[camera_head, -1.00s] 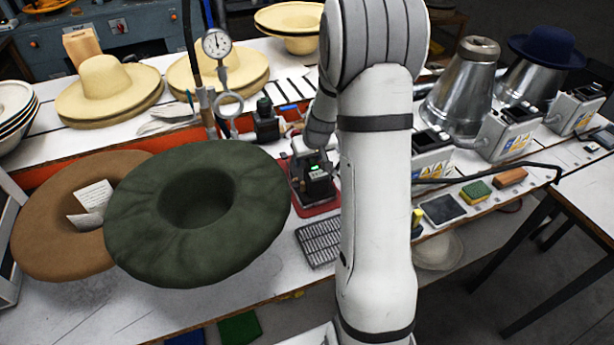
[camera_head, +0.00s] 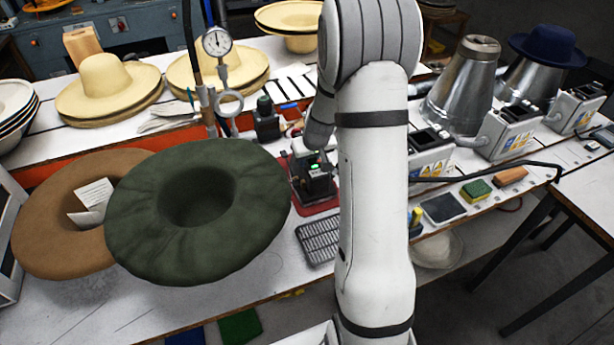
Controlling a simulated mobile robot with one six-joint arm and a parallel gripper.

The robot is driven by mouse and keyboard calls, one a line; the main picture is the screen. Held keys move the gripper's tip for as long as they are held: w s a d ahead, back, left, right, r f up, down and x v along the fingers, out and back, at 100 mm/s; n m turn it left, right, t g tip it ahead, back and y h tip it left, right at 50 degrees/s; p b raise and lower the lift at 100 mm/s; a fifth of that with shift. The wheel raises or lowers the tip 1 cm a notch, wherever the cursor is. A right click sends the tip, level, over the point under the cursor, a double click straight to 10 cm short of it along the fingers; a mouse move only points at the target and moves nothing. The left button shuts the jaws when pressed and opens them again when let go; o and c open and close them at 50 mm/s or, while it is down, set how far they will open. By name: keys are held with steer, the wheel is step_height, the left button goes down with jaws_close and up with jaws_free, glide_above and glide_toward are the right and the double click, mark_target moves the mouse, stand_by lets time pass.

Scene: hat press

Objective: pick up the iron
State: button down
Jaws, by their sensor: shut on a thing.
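My gripper (camera_head: 316,178), a dark body with a small green light, points down over the red rest (camera_head: 323,206) on the bench, left of my white arm. It is shut on the iron (camera_head: 297,172), a dark shape showing only in part beside and below the gripper. The fingertips and most of the iron are hidden by the gripper body. I cannot tell whether the iron touches the red rest.
A green felt hat (camera_head: 250,225) and a brown hat (camera_head: 45,235) lie close to the left. A metal grate (camera_head: 318,240) lies just in front. A pressure gauge (camera_head: 217,42) stands behind left. Metal cones (camera_head: 462,90) stand to the right.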

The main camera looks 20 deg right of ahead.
steer(key=shift+w+r, duration=0.2)
steer(key=shift+r, duration=0.5)
step_height(320, 180, up, 8)
steer(key=shift+r, duration=0.15)
step_height(320, 180, up, 7)
steer(key=p, duration=0.3)
steer(key=shift+f, duration=0.2)
